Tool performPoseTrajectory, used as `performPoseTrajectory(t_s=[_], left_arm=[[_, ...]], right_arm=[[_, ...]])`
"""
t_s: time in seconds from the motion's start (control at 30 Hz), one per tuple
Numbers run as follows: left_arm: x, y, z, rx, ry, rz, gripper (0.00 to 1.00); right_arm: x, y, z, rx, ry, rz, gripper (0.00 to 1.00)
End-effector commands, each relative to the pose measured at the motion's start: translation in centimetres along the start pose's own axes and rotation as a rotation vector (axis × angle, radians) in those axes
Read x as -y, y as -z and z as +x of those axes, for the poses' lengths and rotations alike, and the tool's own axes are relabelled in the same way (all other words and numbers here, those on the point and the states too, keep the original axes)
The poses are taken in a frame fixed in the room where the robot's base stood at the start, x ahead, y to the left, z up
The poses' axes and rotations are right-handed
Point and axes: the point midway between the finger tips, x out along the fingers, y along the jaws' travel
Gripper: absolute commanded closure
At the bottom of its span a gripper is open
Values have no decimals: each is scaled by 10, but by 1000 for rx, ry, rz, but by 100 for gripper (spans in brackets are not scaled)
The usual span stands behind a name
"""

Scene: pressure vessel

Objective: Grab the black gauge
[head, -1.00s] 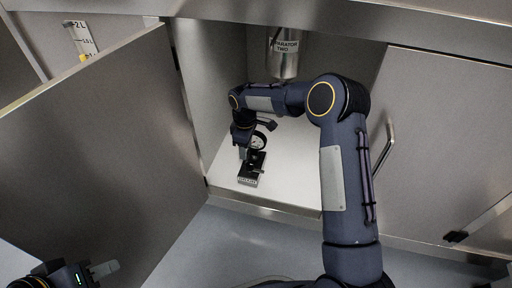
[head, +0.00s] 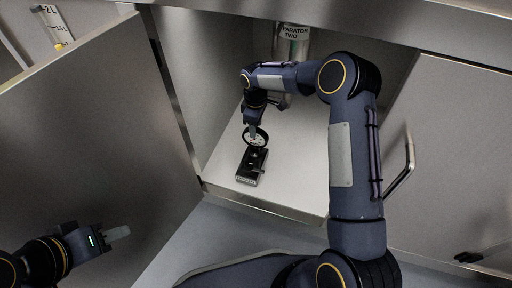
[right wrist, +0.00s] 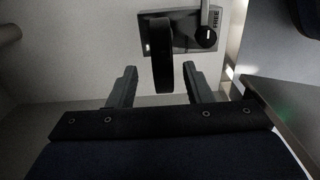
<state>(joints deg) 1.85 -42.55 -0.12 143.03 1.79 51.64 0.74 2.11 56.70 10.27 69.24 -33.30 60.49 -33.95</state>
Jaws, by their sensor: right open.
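The black gauge (head: 257,139) has a round pale dial in a dark ring and stands at the back end of a dark base (head: 250,168) on the white cabinet floor. In the right wrist view the gauge (right wrist: 162,58) shows edge-on as a dark upright band. My right gripper (right wrist: 160,76) is open, with one finger on each side of the band and a visible gap to both. In the head view my right gripper (head: 253,130) is right at the gauge's top edge. My left gripper (head: 118,233) is far off by the open door; its finger gap is not clear.
A metal cylinder labelled "separator two" (head: 291,45) hangs at the back. The cabinet floor (head: 300,170) right of the gauge is clear.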

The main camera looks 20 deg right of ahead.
Motion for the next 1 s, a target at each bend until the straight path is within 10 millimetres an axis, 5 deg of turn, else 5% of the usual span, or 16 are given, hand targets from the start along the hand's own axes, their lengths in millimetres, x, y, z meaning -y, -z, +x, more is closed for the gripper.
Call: performPoseTrajectory(t_s=[0.4, 0.67, 1.0], left_arm=[[13, -14, 28, 0, 0, 0, 64], [12, -14, 27, 0, 0, 0, 64], [12, -14, 27, 0, 0, 0, 64]], right_arm=[[4, 0, 54, 1, 0, 0, 55], [3, 0, 55, 0, -1, 0, 55], [4, 0, 55, 0, -1, -1, 99]])
